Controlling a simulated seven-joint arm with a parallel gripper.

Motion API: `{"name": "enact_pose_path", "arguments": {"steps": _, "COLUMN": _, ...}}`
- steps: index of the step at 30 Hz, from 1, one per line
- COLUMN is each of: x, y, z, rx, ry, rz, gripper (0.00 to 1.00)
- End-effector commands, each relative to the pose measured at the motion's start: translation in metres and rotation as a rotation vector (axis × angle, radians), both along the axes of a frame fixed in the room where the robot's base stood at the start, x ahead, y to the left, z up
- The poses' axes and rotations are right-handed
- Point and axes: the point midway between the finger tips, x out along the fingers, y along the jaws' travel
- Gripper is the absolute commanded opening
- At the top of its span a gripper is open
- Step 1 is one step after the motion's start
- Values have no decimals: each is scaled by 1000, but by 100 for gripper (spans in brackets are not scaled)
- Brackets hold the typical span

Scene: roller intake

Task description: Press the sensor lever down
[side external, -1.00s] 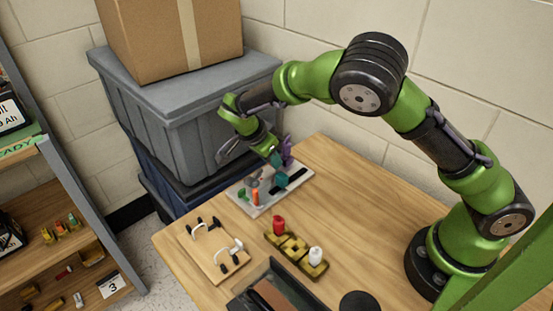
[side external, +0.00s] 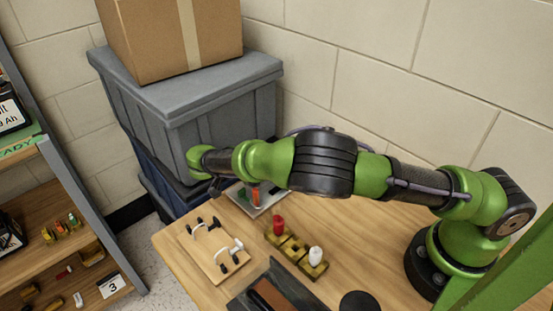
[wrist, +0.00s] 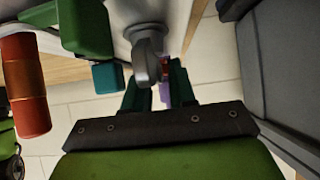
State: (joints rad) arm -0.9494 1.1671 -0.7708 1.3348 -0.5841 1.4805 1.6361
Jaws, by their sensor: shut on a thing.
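A teal block (wrist: 107,77) is just left of the fingers. An orange-red roller (wrist: 25,86) stands farther left.
A wooden board with black and white fittings (side external: 207,254), a yellow-brown holder (side external: 296,250) with red and white pieces, and a dark tray (side external: 275,295) are on the table (side external: 365,240).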

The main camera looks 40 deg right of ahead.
Motion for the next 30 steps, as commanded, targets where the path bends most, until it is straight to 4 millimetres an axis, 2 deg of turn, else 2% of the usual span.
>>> {"name": "enact_pose_path", "arguments": {"steps": 8, "x": 0, "y": 1, "z": 1, "rx": 0, "ry": -1, "rz": 1, "gripper": 0}}
{"name": "enact_pose_path", "arguments": {"steps": 9, "x": 0, "y": 1, "z": 0, "rx": 0, "ry": 0, "rz": 1, "gripper": 27}}
{"name": "enact_pose_path", "arguments": {"steps": 14, "x": 0, "y": 0, "z": 0, "rx": 1, "ry": 0, "rz": 1, "gripper": 51}}
{"name": "enact_pose_path", "arguments": {"steps": 23, "x": 0, "y": 1, "z": 1, "rx": 1, "ry": 0, "rz": 1, "gripper": 51}}
{"name": "enact_pose_path", "arguments": {"steps": 26, "x": 1, "y": 7, "z": 5, "rx": 1, "ry": -1, "rz": 4, "gripper": 51}}
{"name": "enact_pose_path", "arguments": {"steps": 30, "x": 1, "y": 27, "z": 18, "rx": 3, "ry": -2, "rz": 5, "gripper": 51}}
